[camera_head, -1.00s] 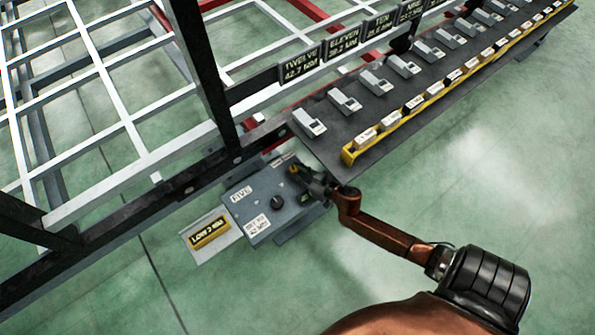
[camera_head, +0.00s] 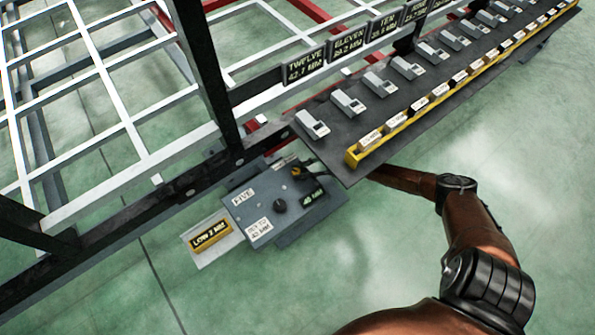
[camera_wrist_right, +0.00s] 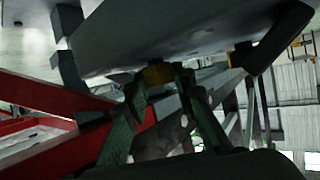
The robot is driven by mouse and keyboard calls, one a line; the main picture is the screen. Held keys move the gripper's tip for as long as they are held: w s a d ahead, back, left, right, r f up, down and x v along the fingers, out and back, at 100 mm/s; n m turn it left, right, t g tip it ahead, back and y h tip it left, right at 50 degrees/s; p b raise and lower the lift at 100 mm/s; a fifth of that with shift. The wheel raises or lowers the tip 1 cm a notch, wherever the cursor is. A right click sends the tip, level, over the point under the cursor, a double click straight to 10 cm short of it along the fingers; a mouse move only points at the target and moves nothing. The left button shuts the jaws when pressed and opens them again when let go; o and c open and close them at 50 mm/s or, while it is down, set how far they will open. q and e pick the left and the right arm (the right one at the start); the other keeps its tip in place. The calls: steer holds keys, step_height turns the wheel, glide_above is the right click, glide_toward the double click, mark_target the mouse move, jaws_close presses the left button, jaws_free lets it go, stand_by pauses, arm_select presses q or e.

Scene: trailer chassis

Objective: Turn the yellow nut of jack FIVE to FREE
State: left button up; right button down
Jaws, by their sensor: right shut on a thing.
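Jack FIVE is a grey box (camera_head: 290,219) at the lower middle of the head view. It has a FIVE label, a black knob (camera_head: 279,206) and a small green readout (camera_head: 312,198) that seems to say 40 MM. Its yellow nut (camera_head: 296,171) is at the upper right corner of the box. In the wrist view the yellow nut (camera_wrist_right: 157,74) sits between the fingertips of my right gripper (camera_wrist_right: 160,88), which is shut on it. My left gripper is out of view.
A yellow sign (camera_head: 210,235) by the box reads LOW 2 MM. A white card (camera_head: 258,229) seems to say set to 42 MM. The black shelf (camera_head: 340,150) with several grey units overhangs my right arm. A black post (camera_head: 207,75) stands behind. Green floor in front is clear.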

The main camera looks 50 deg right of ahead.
steer(key=shift+d+f+n+g+y, duration=0.1)
steer(key=shift+n+g+y, duration=0.2)
steer(key=shift+n+g, duration=0.1)
steer(key=c, duration=1.6)
jaws_free()
steer(key=s+d, duration=0.8)
steer(key=d, duration=0.1)
steer(key=shift+s+d+r, duration=0.25)
steer(key=shift+s, duration=0.15)
